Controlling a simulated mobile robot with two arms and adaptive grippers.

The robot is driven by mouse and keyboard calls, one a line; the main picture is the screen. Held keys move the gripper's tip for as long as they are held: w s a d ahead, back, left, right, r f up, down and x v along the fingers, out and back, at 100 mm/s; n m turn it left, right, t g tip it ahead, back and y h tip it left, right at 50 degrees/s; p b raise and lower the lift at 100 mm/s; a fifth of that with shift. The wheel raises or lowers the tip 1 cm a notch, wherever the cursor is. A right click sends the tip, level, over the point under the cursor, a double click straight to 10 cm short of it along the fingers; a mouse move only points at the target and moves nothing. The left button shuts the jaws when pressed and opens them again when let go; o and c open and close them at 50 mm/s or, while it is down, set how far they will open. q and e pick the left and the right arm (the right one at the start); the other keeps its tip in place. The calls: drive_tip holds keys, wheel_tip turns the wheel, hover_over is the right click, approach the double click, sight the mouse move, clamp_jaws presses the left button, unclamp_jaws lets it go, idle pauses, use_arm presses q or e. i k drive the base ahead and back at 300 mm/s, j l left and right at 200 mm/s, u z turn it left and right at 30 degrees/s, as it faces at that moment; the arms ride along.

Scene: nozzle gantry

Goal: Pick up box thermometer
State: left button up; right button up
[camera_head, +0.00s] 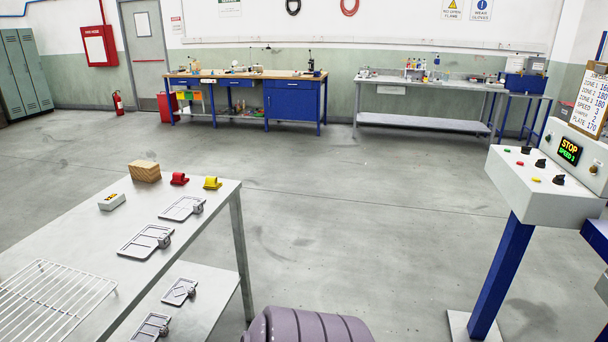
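A small pale grey box with a yellow-and-dark marking on top (111,201) lies near the left edge of the metal table (215,215). It looks like the box thermometer, but its markings are too small to read. Nothing touches it. Neither of my grippers is in view.
Near the box are a wooden block (145,171), a red piece (179,179), a yellow piece (212,183), hinged metal frames (146,241) and a wire rack (50,297). A control console (540,190) stands right.

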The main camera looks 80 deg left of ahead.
sight(109, 203)
drive_tip(key=u, duration=3.95)
drive_tip(key=l+u, duration=0.15)
drive_tip(key=u, duration=0.8)
drive_tip(key=l+u, duration=0.35)
drive_tip(key=l, duration=0.2)
drive_tip(key=l+u, duration=0.3)
drive_tip(key=l, duration=0.2)
drive_tip(key=k+l+u, duration=0.15)
drive_tip(key=l+u, duration=0.2)
drive_tip(key=l, duration=0.15)
